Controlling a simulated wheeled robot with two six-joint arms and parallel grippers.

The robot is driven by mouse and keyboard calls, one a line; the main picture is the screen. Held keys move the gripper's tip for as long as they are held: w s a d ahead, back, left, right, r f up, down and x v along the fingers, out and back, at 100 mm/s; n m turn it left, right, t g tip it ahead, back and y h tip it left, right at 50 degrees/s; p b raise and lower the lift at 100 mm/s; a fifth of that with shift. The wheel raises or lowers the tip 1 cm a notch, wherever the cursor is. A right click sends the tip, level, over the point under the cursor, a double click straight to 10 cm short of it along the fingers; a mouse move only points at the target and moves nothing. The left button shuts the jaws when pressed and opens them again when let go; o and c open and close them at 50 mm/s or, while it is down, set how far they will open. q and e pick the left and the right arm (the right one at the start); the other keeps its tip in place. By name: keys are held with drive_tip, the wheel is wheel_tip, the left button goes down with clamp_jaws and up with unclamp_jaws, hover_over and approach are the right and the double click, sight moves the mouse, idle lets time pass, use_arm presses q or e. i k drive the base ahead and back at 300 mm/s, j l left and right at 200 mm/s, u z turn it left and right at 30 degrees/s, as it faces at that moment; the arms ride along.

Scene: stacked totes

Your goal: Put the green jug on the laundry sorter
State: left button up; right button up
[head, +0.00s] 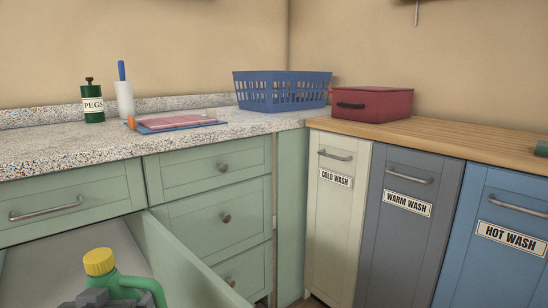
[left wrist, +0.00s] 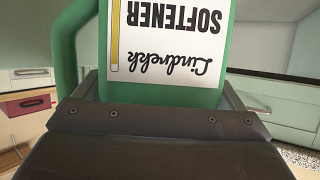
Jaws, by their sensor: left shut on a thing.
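The green jug (head: 135,287) with a yellow cap is at the bottom left of the head view, upright, its lower part cut off by the frame. My left gripper (head: 104,299) is shut on it. In the left wrist view the jug (left wrist: 228,30) fills the middle, its white softener label upside down, close against the gripper (left wrist: 160,105). The laundry sorter (head: 415,168) stands at the right, with a wooden top and cream, grey and blue fronts marked cold, warm and hot wash. The jug is apart from it. My right gripper is not in view.
An open cabinet door (head: 188,262) stands out beside the jug. A red box (head: 372,103) sits at the sorter top's left end; a green thing (head: 542,148) is at its right edge. Between them the top is clear. A blue basket (head: 281,91) stands on the speckled counter (head: 60,148).

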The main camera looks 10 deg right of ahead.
sight(457, 135)
drive_tip(key=k+l+z, duration=0.1)
drive_tip(key=k+z, duration=0.35)
drive_tip(key=i+l+z, duration=0.1)
drive_tip(key=z, duration=1.15)
drive_tip(key=i+j, duration=0.1)
drive_tip(key=i, duration=0.25)
drive_tip(key=i+j+z, duration=0.1)
drive_tip(key=i, duration=0.3)
